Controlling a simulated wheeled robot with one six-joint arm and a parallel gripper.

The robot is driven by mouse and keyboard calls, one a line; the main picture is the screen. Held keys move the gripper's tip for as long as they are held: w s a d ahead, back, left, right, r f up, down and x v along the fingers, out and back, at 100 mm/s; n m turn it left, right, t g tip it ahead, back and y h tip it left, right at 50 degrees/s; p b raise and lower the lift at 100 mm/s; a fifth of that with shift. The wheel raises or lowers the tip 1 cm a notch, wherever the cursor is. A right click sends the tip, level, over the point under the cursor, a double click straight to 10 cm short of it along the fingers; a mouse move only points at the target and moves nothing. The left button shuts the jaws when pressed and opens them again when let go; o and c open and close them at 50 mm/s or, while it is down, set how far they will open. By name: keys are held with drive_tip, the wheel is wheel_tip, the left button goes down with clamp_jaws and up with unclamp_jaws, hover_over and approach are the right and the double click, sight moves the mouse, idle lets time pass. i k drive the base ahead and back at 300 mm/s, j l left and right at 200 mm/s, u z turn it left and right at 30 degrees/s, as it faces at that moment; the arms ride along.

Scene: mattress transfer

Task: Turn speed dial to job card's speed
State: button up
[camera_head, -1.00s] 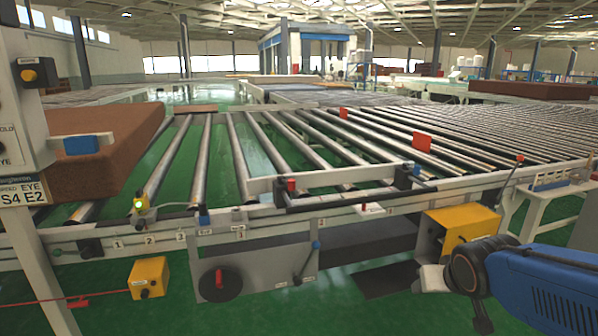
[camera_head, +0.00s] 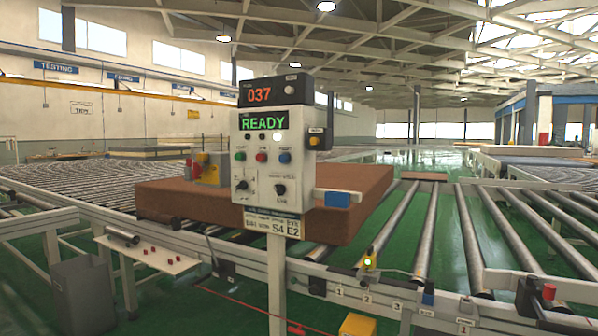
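A grey control panel (camera_head: 240,165) stands on a post left of centre. My gripper is not in this view.
A brown mattress block (camera_head: 165,200) lies on the rollers behind the panel. A blue-ended lever (camera_head: 338,199) juts right from the panel. A grey bin (camera_head: 83,295) and a small white shelf (camera_head: 150,255) stand at left. Roller conveyor (camera_head: 455,235) fills the right.

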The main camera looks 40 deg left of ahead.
sight(243, 184)
drive_tip(key=u, duration=1.8)
